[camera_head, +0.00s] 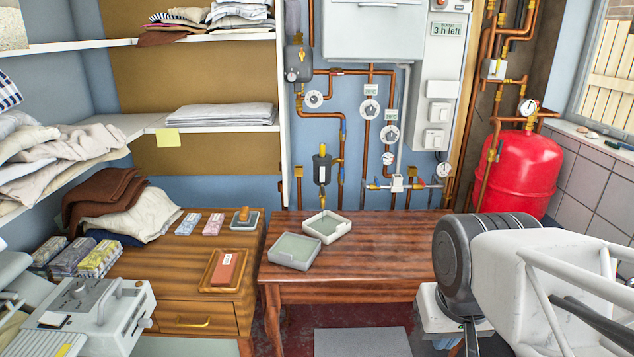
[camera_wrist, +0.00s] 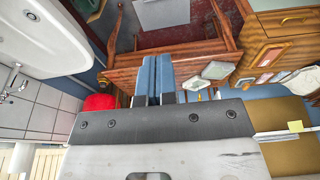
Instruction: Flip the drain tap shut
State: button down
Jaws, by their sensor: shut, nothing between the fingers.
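My gripper (camera_wrist: 156,60) shows in the wrist view as two blue fingers side by side, shut with nothing between them. Behind the fingertips lies a wooden table (camera_wrist: 122,78), seen tilted. In the head view the gripper itself does not show; my white and dark grey arm is at the lower right. Copper pipes (camera_head: 340,155) with several small valves and dials run along the blue wall. I cannot tell which fitting is the drain tap. A dark cylinder (camera_head: 322,168) with brass ends hangs on this pipework. No fitting touches the fingers.
Two shallow trays (camera_head: 296,253) (camera_head: 328,228) sit on the wooden table (camera_head: 370,258) below the pipes. A red tank (camera_head: 520,175) stands at the right by the window. A white appliance (camera_head: 95,310) is at the lower left. The table's right part looks clear, partly behind my arm.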

jog(key=w+a+r+h, duration=0.1)
jog(key=w+r, duration=0.3)
jog(key=w, duration=0.7)
jog(key=w+a+r, duration=0.1)
jog(key=w+r, duration=0.3)
jog(key=w, duration=0.6)
jog(key=w+a+r+h, duration=0.1)
jog(key=w+a, duration=0.1)
jog(key=w, duration=1)
jog(key=w+a+h, duration=0.1)
jog(key=w+a, duration=0.2)
jog(key=w, duration=0.9)
jog(key=w+a+f, duration=0.3)
jog(key=w+a, duration=0.1)
jog(key=w, duration=0.6)
jog(key=w+a+f, duration=0.3)
jog(key=w, duration=0.7)
jog(key=w+a+f+h, duration=0.1)
jog(key=w+a+f, duration=0.4)
jog(key=w+f, duration=0.2)
jog(key=w+a+f+t+h, duration=0.1)
jog(key=w+a+f, duration=0.5)
jog(key=w, duration=0.4)
jog(key=shift+w+a+f+m+t, duration=0.3)
jog(key=shift+f+m, duration=0.1)
jog(key=shift+f, duration=0.1)
jog(key=shift+d+f, duration=0.1)
jog(key=shift+f, duration=0.1)
